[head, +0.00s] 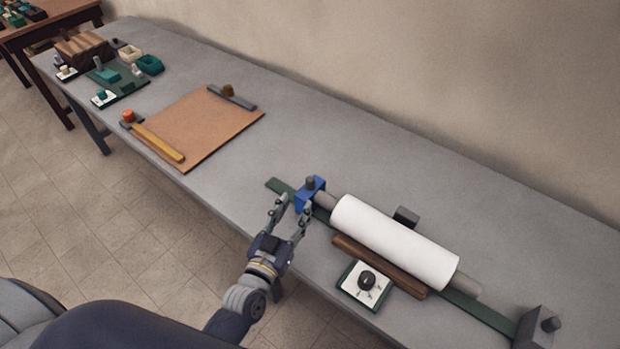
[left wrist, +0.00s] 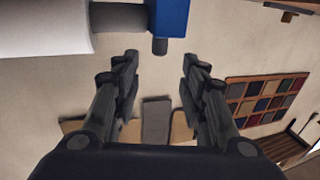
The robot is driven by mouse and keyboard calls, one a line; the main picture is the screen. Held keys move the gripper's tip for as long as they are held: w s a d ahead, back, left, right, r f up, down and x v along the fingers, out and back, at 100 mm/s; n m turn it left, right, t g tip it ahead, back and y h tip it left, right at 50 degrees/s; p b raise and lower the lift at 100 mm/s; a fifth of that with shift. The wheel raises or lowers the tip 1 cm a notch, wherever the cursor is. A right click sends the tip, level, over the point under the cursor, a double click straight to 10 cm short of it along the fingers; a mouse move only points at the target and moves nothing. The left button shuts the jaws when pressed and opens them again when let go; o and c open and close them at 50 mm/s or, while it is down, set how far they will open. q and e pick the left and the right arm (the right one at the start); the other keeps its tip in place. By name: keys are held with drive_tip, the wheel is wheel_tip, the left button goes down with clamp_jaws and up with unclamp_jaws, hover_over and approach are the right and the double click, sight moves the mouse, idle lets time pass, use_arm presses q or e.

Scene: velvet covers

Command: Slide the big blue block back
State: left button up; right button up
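The blue block (head: 309,193) sits on the green rail (head: 483,310) at the left end of the white roll (head: 396,240), with a dark knob on top. It also shows at the top of the left wrist view (left wrist: 172,16). The roll's grey core reaches toward the block. My left gripper (head: 293,204) is in front of the block with its fingers apart. In the left wrist view the open fingers (left wrist: 160,62) are empty, and the block lies beyond their tips. My right gripper is in neither view.
A grey end block (head: 537,326) stands at the rail's right end. A brown wooden bar (head: 380,266) and a small dial panel (head: 366,284) lie in front of the roll. The table behind the roll is mostly clear.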

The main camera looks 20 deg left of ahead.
sight(309, 183)
use_arm(q)
drive_tip(key=w, duration=0.7)
drive_tip(key=w+d+p, duration=0.1)
drive_tip(key=w, duration=0.2)
drive_tip(key=shift+w, duration=0.15)
clamp_jaws()
